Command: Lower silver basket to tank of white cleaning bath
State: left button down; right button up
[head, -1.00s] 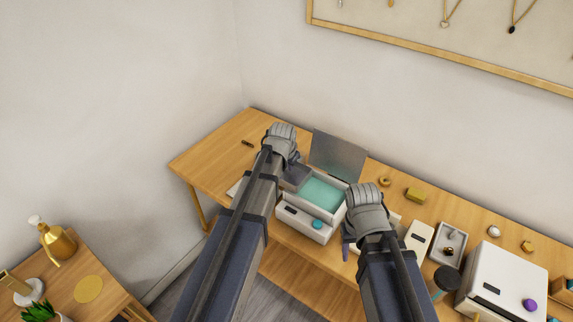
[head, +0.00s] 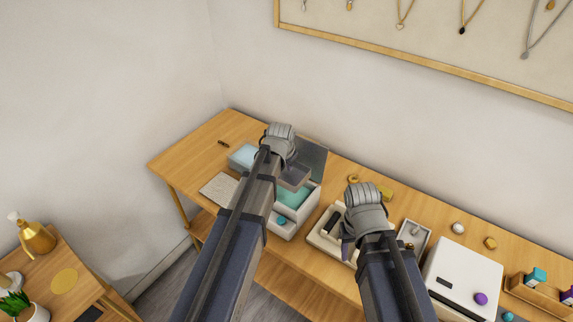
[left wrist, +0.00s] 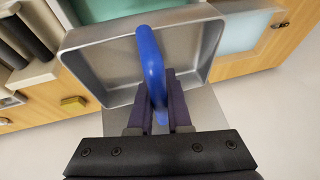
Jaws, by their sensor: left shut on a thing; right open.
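The silver basket (head: 295,178) is a shallow open tray with a blue handle (left wrist: 150,55). My left gripper (left wrist: 158,112) is shut on this handle. In the left wrist view the basket (left wrist: 195,50) looks empty. In the head view it hangs over the back left part of the white cleaning bath (head: 300,218), covering some of its teal tank (head: 292,199). The tank also shows beyond the basket's edge in the left wrist view (left wrist: 120,9). I cannot tell how high the basket is. My right gripper (head: 348,248) is open, mostly hidden behind its wrist.
A grey upright panel (head: 314,157) stands behind the bath. A pale blue box (head: 242,156) and a light mat (head: 219,188) lie to its left. A beige tray (head: 319,238) with dark rolls is close on its right. The table's far left corner is mostly clear.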

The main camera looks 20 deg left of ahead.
aim_at(286, 173)
pick_arm(q)
jog(key=shift+a+f+b, duration=0.1)
jog(key=shift+f+b, duration=0.65)
jog(key=shift+f, duration=0.15)
jog(key=shift+f+b, duration=1.05)
pick_arm(e)
jog(key=shift+f, duration=1.95)
pick_arm(q)
jog(key=shift+f, duration=0.1)
pick_arm(e)
jog(key=shift+a+f, duration=0.1)
pick_arm(q)
jog(key=shift+f+b, duration=0.3)
jog(key=shift+b, duration=0.1)
pick_arm(e)
jog(key=shift+f, duration=0.3)
pick_arm(q)
jog(key=shift+f+b, duration=0.4)
pick_arm(e)
jog(key=shift+f, duration=0.4)
jog(key=shift+f, duration=0.1)
pick_arm(q)
jog(key=shift+f+b, duration=2.3)
jog(key=shift+b, duration=0.05)
pick_arm(e)
jog(key=shift+f, duration=2.2)
pick_arm(q)
jog(key=shift+f, duration=0.1)
pick_arm(e)
jog(key=shift+f, duration=0.1)
